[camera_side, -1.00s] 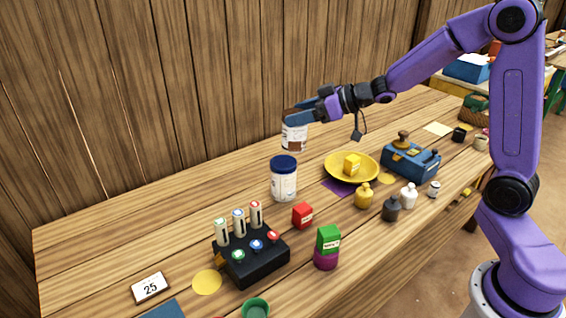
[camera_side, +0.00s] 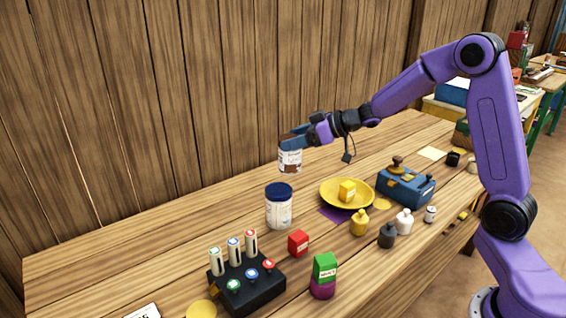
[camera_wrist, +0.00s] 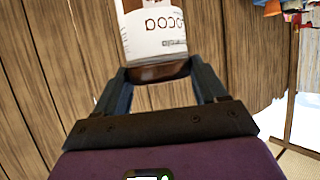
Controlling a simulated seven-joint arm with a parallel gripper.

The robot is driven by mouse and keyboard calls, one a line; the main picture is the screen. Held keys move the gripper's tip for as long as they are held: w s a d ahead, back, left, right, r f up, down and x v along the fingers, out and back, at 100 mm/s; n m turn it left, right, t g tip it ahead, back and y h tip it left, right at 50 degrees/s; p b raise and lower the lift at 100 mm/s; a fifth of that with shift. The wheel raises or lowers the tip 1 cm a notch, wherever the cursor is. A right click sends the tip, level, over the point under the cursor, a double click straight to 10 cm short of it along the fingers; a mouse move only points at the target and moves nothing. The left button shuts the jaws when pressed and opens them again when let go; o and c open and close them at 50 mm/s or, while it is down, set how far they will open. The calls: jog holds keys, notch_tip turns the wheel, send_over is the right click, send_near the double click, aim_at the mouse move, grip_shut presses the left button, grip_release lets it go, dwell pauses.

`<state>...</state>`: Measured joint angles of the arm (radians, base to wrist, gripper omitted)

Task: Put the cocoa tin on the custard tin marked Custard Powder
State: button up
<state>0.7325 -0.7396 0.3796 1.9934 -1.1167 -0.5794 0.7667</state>
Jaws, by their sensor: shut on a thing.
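The cocoa tin (camera_side: 290,162), white and brown, is held in my gripper (camera_side: 291,141) in the side view, upright above the table. In the wrist view the cocoa tin (camera_wrist: 155,38) stands between the two blue fingers, its "Cocoa" lettering upside down. A white tin with a dark blue lid (camera_side: 279,208) stands upright on the table, below the cocoa tin in the picture. A clear gap shows between the cocoa tin and that lid. The white tin's label is too small to read, so I cannot confirm the Custard Powder marking.
A yellow plate (camera_side: 328,196) with a yellow block (camera_side: 347,190) is to the right. A blue scale-like box (camera_side: 405,187) stands farther right.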

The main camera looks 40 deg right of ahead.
jog(key=w+f, duration=0.5)
jog(key=f, duration=0.4)
jog(key=shift+f, duration=0.15)
jog(key=o, duration=1.2)
jog(key=shift+o, duration=0.2)
